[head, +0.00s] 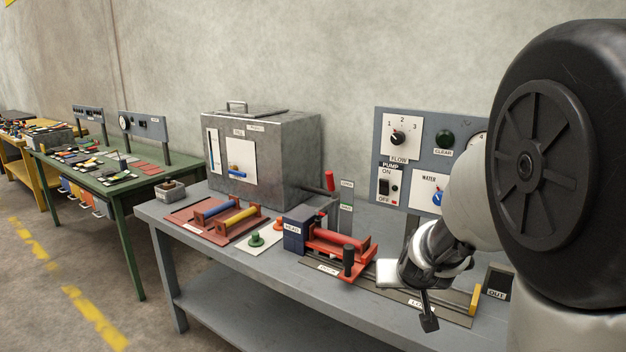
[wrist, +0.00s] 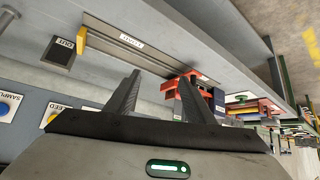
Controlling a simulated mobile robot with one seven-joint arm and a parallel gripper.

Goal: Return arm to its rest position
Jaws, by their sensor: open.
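My gripper (head: 428,308) hangs over the right part of the grey workbench in the head view, in front of the rail with the yellow end stop. In the wrist view its two dark fingers (wrist: 158,82) stand well apart, with nothing between them. My arm fills the right side of the head view and hides part of the control panel and bench. Two rollers, one blue and one yellow, rest on the red-brown rack (head: 187,218).
A grey metal box (head: 290,150) stands at the bench's back. The control panel (head: 410,122) rises behind my gripper. A yellow end stop (head: 475,299) and a dark OUT box (head: 499,282) stand right. The red carriage also shows in the wrist view (wrist: 170,88). A green table (head: 112,197) stands left.

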